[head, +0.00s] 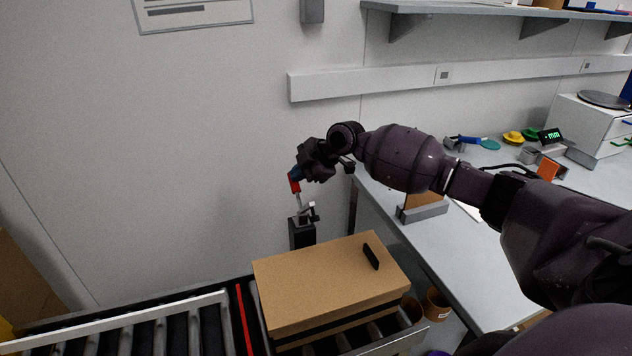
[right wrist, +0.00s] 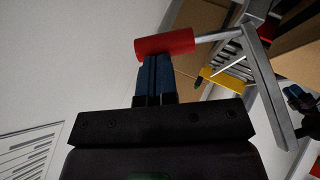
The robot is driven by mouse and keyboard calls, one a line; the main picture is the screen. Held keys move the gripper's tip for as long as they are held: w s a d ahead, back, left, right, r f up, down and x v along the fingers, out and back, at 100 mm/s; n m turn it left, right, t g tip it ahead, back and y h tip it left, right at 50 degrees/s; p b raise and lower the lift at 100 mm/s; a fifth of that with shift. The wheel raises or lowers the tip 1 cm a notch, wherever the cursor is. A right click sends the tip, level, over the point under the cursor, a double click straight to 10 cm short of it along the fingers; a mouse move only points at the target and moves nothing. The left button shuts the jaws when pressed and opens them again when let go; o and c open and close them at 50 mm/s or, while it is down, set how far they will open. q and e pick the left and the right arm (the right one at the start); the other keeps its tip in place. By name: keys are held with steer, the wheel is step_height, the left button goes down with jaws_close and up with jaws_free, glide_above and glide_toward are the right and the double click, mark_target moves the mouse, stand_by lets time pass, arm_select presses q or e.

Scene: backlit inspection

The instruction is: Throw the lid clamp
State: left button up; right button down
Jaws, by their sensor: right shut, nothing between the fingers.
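The lid clamp stands on a black post (head: 302,234) behind the box, with a metal lever (head: 299,203) raised nearly upright and a red grip (head: 294,184) at its top. The red grip also shows in the right wrist view (right wrist: 165,43), lying across the fingertips. My right gripper (head: 295,174) is at the red grip; its blue fingers (right wrist: 155,62) are shut with nothing between them and appear to touch or nearly touch it. The brown lid (head: 325,278) with a black handle (head: 371,256) lies on the box. My left gripper does not show.
A conveyor with a pale rail (head: 120,320) runs along the lower left. A grey bench (head: 400,205) stands at the right, holding an orange-faced stand and several small items. A wall shelf (head: 460,10) hangs above it.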

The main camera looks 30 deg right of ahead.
steer(key=shift+w+f+m+g+b, duration=0.35)
steer(key=shift+w+f+g, duration=0.3)
steer(key=shift+g, duration=0.25)
steer(key=shift+w+f+g+y+b, duration=0.3)
steer(key=shift+w+f+g+b, duration=0.15)
steer(key=shift+g+b, duration=0.2)
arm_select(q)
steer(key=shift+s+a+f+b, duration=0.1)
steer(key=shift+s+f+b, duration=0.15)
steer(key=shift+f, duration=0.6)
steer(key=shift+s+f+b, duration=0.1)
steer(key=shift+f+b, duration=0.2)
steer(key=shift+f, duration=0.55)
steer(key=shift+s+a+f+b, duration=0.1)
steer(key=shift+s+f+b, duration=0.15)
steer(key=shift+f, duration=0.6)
arm_select(e)
steer(key=shift+w+d+f, duration=0.1)
steer(key=shift+w+f, duration=0.15)
steer(key=shift+f, duration=0.2)
steer(key=shift+w+d+f, duration=0.1)
steer(key=shift+w+f, duration=0.1)
steer(key=shift+f, duration=0.2)
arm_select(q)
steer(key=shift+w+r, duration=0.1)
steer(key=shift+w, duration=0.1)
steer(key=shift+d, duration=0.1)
